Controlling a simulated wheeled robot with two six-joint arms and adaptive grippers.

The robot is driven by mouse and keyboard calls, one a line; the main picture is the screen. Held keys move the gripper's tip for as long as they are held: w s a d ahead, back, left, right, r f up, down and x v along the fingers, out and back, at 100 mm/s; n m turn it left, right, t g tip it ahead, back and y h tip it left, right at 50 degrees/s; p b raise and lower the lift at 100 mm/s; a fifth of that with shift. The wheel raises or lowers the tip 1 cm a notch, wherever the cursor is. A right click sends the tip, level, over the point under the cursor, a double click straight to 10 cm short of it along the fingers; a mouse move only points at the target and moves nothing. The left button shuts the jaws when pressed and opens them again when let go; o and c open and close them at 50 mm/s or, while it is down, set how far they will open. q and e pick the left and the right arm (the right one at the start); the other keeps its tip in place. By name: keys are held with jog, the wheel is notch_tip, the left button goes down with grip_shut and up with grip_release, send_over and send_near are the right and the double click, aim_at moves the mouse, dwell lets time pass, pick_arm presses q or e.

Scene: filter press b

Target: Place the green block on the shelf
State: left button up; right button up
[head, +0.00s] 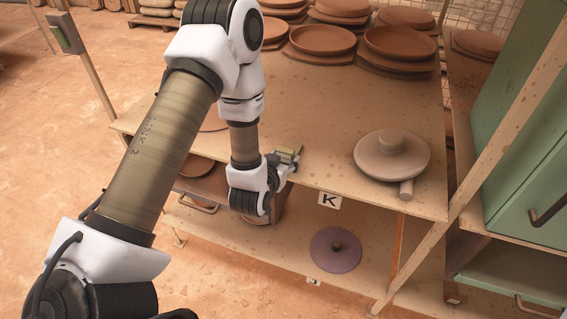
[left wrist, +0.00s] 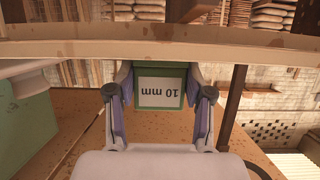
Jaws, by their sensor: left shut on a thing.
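The green block (head: 289,151) is between the fingers of my left gripper (head: 290,161), which is shut on it at the front edge of the upper shelf board (head: 310,120). In the left wrist view the green block (left wrist: 160,72) shows a white label reading "10 mm", upside down, with a finger on each side. A pale shelf edge runs across the picture close beyond the block. I cannot tell whether the block touches the board. My right gripper is not in view.
Several brown plates (head: 322,40) fill the back. A purple disc (head: 335,250) lies on the lower shelf. The upper board's middle is bare. A green cabinet (head: 525,130) stands right.

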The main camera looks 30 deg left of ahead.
pick_arm(q)
jog(key=shift+s, duration=0.15)
jog(key=o, duration=1)
jog(key=shift+o, duration=0.9)
